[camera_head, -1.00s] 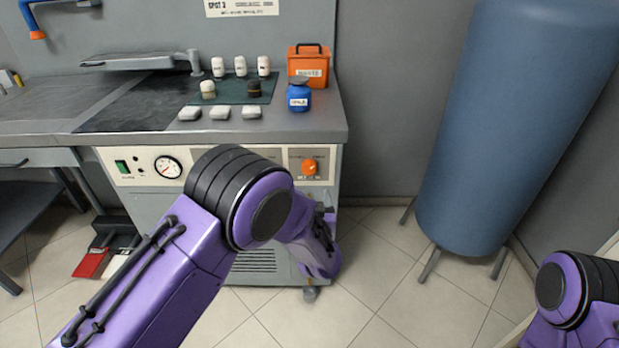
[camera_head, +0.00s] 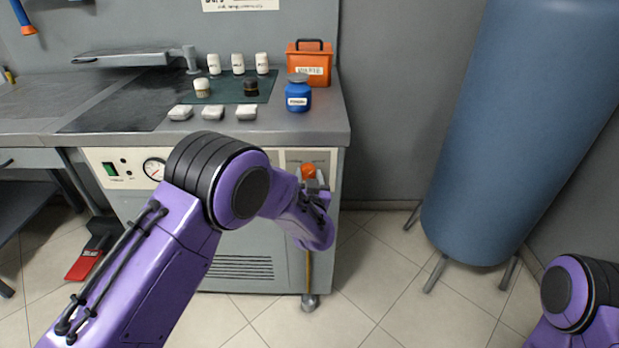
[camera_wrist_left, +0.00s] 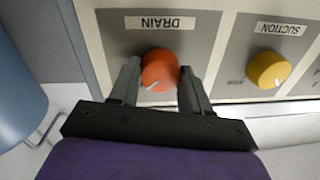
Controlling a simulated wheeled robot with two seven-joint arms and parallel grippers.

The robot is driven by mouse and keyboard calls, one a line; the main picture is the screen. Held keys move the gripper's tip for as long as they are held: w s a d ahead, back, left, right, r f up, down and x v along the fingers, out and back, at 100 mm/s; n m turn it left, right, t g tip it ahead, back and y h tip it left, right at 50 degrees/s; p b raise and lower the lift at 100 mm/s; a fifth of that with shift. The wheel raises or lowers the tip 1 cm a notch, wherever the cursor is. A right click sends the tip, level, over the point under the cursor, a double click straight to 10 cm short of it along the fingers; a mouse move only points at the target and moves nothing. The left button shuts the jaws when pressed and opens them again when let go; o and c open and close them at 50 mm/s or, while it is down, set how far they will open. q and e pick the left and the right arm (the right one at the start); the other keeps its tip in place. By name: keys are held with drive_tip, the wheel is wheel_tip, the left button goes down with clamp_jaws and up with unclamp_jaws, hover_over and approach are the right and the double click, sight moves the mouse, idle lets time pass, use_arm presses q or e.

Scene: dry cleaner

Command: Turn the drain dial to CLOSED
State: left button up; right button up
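The orange drain dial (camera_head: 308,171) is on the right end of the machine's front panel, partly covered by my left gripper (camera_head: 316,184) in the head view. The left wrist view shows the dial (camera_wrist_left: 160,69) upside down below its DRAIN label (camera_wrist_left: 160,23). The dial's pale pointer mark is toward the picture's lower left. My left gripper (camera_wrist_left: 159,78) is open, with one finger on each side of the dial and a small gap on both sides. Any CLOSED marking is hidden or unreadable. My right gripper is out of view.
A yellow suction dial (camera_wrist_left: 268,69) is beside the drain dial in the wrist view. Bottles, a blue jar (camera_head: 298,95) and an orange waste box (camera_head: 309,64) stand on the counter above. A large blue tank (camera_head: 520,130) stands at right, with open floor between.

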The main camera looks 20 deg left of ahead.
use_arm(q)
drive_tip(key=shift+c, duration=1.3)
drive_tip(key=shift+n, duration=0.3)
drive_tip(key=n, duration=0.3)
drive_tip(key=shift+n, duration=0.3)
drive_tip(key=n, duration=0.4)
drive_tip(key=n+h+b, duration=0.1)
drive_tip(key=n, duration=0.3)
drive_tip(key=shift+n, duration=0.3)
drive_tip(key=n+b, duration=0.2)
drive_tip(key=n, duration=0.2)
drive_tip(key=shift+r+h, duration=0.1)
drive_tip(key=shift+h, duration=0.2)
drive_tip(key=shift+n, duration=0.3)
